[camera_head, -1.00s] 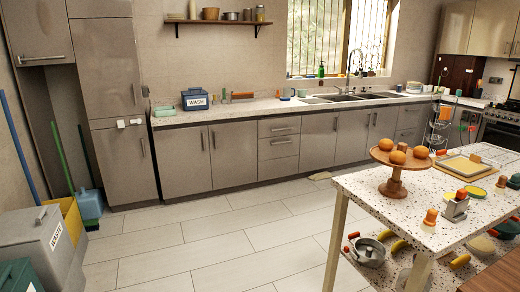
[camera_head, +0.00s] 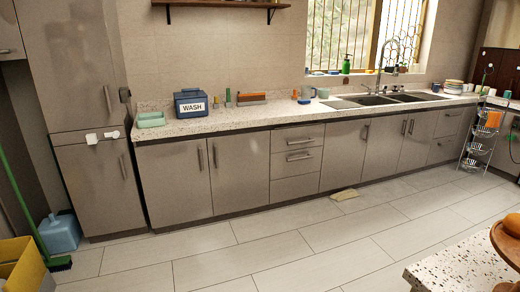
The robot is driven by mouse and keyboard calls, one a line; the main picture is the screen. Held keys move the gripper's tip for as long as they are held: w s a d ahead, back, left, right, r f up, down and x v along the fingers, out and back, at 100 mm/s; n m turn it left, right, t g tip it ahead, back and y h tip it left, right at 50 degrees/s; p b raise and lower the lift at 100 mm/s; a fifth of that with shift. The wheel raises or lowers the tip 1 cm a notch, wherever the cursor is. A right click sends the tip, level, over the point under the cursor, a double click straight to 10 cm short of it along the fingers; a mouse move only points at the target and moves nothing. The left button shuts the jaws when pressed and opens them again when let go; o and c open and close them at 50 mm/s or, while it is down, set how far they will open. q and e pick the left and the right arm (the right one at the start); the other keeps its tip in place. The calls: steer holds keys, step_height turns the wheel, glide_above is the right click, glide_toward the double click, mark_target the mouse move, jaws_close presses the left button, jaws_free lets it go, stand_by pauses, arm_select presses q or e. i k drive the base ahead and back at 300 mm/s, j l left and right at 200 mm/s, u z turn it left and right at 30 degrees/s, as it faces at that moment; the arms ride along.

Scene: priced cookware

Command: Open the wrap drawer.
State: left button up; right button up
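A stack of three drawers with bar handles is set in the grey-brown base cabinets under the counter. The top drawer (camera_head: 298,138), the middle drawer (camera_head: 297,161) and the bottom drawer (camera_head: 296,187) all look shut. I see no label that tells which one is the wrap drawer. Another drawer front (camera_head: 452,122) shows farther right in the cabinet run. Neither of my grippers is in view.
The tiled floor (camera_head: 250,250) before the cabinets is clear except for a small beige mat (camera_head: 345,194). A speckled table (camera_head: 455,265) stands at lower right. A yellow bin (camera_head: 25,270) and broom are at left. A blue WASH box (camera_head: 191,104) sits on the counter.

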mark_target(287, 138)
steer(key=i, duration=1.95)
steer(key=i+z, duration=0.1)
steer(key=i, duration=0.85)
steer(key=i+j, duration=0.15)
steer(key=i, duration=0.8)
steer(key=i+j, duration=0.1)
steer(key=i, duration=0.85)
steer(key=l+z, duration=0.05)
